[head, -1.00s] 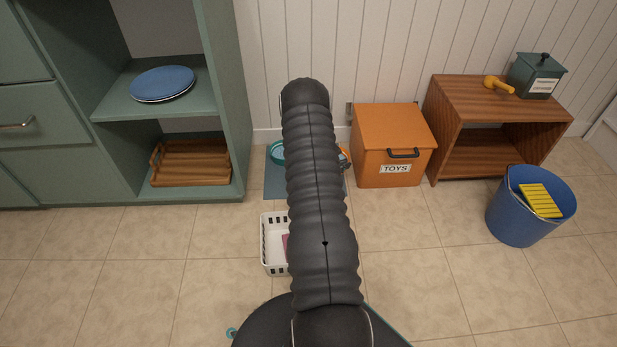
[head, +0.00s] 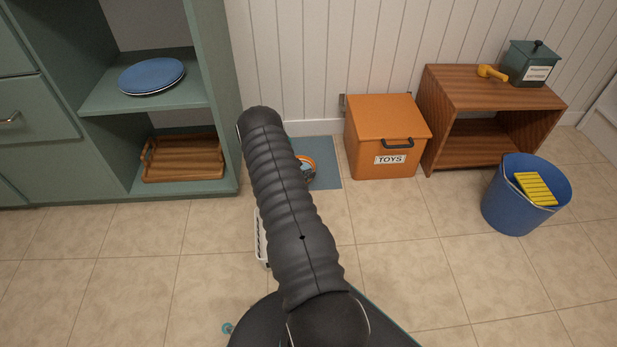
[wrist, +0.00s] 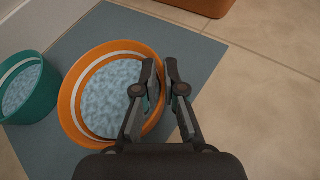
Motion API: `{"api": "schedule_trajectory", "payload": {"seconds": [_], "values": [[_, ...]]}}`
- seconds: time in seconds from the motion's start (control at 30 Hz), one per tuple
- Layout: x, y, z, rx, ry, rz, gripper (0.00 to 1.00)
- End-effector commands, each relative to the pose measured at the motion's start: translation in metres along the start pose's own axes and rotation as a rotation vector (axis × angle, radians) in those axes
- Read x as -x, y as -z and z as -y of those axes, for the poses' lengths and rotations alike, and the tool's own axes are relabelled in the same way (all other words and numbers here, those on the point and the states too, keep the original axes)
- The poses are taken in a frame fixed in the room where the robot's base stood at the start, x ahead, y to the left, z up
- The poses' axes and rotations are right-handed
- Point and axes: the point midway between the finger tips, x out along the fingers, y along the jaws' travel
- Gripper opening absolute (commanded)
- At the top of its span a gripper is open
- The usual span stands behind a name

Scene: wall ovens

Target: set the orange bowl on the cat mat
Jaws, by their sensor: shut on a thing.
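The orange bowl (wrist: 69,105) has a white inner band and speckled blue contents. It looks upright over the blue-grey cat mat (wrist: 198,56) in the wrist view; I cannot tell whether its base touches the mat. In the head view, part of the orange bowl (head: 312,163) shows beside my arm, over the mat (head: 328,178). My gripper (wrist: 161,75) is shut on the bowl's right rim. A teal bowl (wrist: 39,102) with similar contents stands just left of the orange one; my arm hides it in the head view.
An orange toy box (head: 382,138) stands right of the mat, with a wooden shelf (head: 490,92) and a blue bucket (head: 517,208) beyond. A white basket (head: 261,238) is partly hidden by my arm. A green cabinet (head: 228,110) stands left. Front floor is open.

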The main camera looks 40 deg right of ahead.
Motion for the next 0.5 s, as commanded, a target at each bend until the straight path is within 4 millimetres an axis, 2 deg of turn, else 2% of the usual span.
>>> {"api": "schedule_trajectory", "payload": {"seconds": [0.07, 0.27, 0.3, 0.37, 0.5], "values": [[-0.0034, 0.0075, 0.0006, -0.001, -0.001, 0.001, 0.0], [-0.0034, 0.0074, 0.0004, -0.001, -0.001, 0.001, 0.0], [-0.0034, 0.0078, 0.0007, -0.001, -0.001, 0.0, 0.18], [-0.0034, 0.0078, 0.0008, -0.001, -0.001, 0.0, 0.33], [-0.0034, 0.0077, 0.0008, -0.001, -0.001, 0.0, 0.34]]}}
